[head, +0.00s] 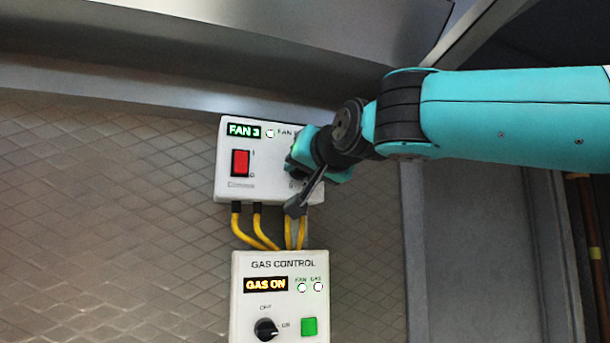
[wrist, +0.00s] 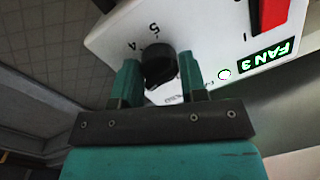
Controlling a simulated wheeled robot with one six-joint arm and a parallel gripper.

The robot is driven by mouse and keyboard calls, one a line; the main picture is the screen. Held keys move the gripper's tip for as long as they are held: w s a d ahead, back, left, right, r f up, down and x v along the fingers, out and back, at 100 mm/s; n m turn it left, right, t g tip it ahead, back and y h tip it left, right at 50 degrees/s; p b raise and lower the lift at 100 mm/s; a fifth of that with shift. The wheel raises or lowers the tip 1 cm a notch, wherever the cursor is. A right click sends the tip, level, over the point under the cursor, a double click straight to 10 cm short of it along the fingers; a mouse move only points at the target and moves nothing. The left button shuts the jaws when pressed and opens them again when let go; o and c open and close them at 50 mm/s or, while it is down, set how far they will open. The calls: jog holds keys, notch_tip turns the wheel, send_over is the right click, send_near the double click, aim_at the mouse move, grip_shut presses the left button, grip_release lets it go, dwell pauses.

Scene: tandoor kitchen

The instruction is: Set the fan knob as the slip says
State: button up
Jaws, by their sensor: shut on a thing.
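The fan control box (head: 262,190) is white and fixed to the wall, with a lit display (head: 243,131) reading FAN 3. The black fan knob (wrist: 158,68) shows in the wrist view, with the printed marks 4 and 5 beside it. My gripper (wrist: 158,80) is shut on the knob, one teal finger on each side. In the head view my gripper (head: 317,163) covers the knob and most of the box's right side. The knob's pointer cannot be made out. No slip shows in either view.
A red rocker switch (head: 240,163) sits on the fan box, left of my gripper. Below is a gas control box (head: 281,264) with a display reading GAS ON, a black knob (head: 265,329) and a green button (head: 309,327). Yellow cables (head: 258,226) run between the boxes.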

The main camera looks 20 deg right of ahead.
jog(key=n+b, duration=0.1)
jog(key=n, duration=0.3)
jog(key=shift+n+h, duration=0.3)
jog(key=shift+n, duration=0.4)
jog(key=o, duration=0.9)
jog(key=s+d+r+b, duration=0.1)
jog(key=s+b, duration=0.5)
jog(key=s, duration=1.1)
jog(key=shift+s+r, duration=0.15)
jog(key=shift+s, duration=0.05)
